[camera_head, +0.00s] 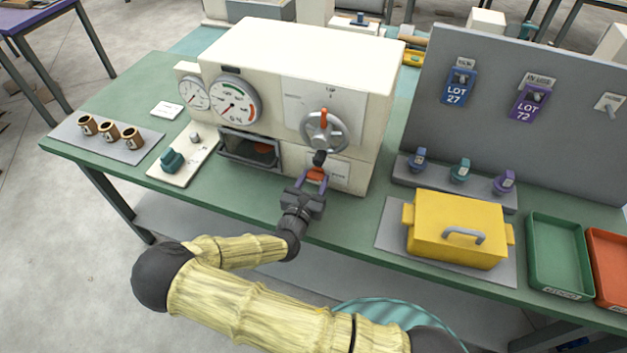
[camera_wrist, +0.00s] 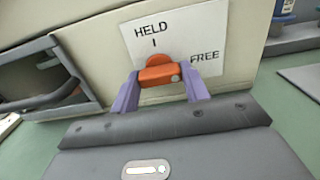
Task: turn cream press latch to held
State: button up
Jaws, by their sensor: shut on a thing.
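The cream press (camera_head: 290,80) stands on the green bench. Its orange latch (camera_wrist: 160,74) is low on the press front, over a white plate (camera_wrist: 185,45) marked HELD above and FREE to the right. In the wrist view the latch bar lies nearly level, below the HELD tick, with a small grey dot at its right end. My gripper (camera_head: 311,182) is shut on the latch, with its purple fingers (camera_wrist: 160,92) at the bar's two ends. In the head view the latch (camera_head: 316,174) is partly hidden by my gripper.
A grey handwheel (camera_head: 324,131) with an orange knob is above the latch. A dark-framed drawer opening (camera_head: 250,149) is to its left. A yellow lidded box (camera_head: 457,229) stands to the right on a grey mat. The bench front between press and box is clear.

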jog(key=shift+r+n+p, duration=0.15)
jog(key=shift+n+p, duration=0.35)
jog(key=shift+p, duration=0.15)
jog(key=n+p, duration=0.2)
jog(key=shift+r+n+p, duration=0.1)
jog(key=shift+n+p, duration=0.2)
jog(key=shift+p, duration=0.1)
jog(key=n+p, duration=0.3)
jog(key=n, duration=0.1)
jog(key=shift+n, duration=0.3)
jog(key=n+p, duration=0.1)
jog(key=n, duration=0.3)
jog(key=shift+n+p, duration=0.3)
jog(key=shift+p, duration=0.05)
jog(key=n, duration=0.5)
jog(key=shift+a+f+p, duration=0.1)
jog(key=shift+f+p, duration=0.1)
jog(key=shift+p, duration=0.2)
jog(key=o, duration=1)
